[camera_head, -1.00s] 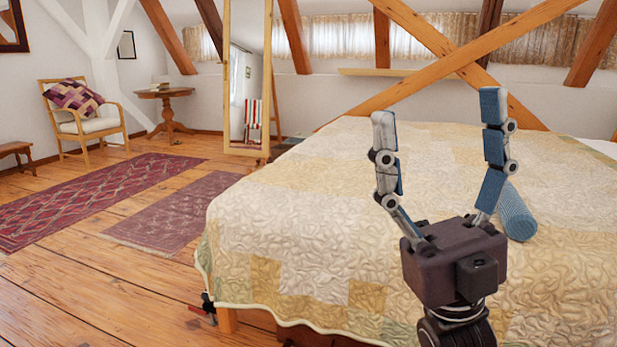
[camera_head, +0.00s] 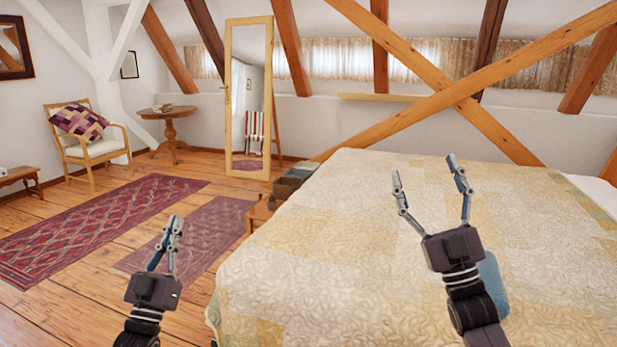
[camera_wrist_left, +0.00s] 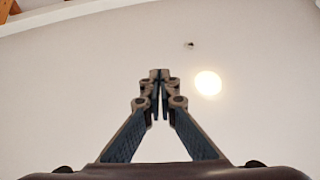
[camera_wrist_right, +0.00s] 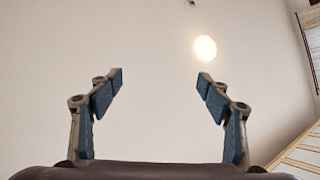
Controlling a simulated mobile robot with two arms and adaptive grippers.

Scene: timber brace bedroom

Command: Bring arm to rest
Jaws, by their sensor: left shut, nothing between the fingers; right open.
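My left gripper (camera_head: 172,228) is raised at the lower left of the head view, in front of the wooden floor and rugs. Its fingers are shut and empty, and the left wrist view shows the fingertips (camera_wrist_left: 160,76) together against the ceiling. My right gripper (camera_head: 424,168) is raised in front of the bed at the right of the head view. Its fingers are spread wide with nothing between them, and the right wrist view shows the open fingers (camera_wrist_right: 159,82) pointing up to the ceiling.
A quilted bed (camera_head: 330,250) fills the right side. A blue cylindrical thing (camera_head: 492,285) lies on it, partly hidden behind my right gripper. A standing mirror (camera_head: 247,110), a round table (camera_head: 168,114) and an armchair (camera_head: 92,150) stand further back.

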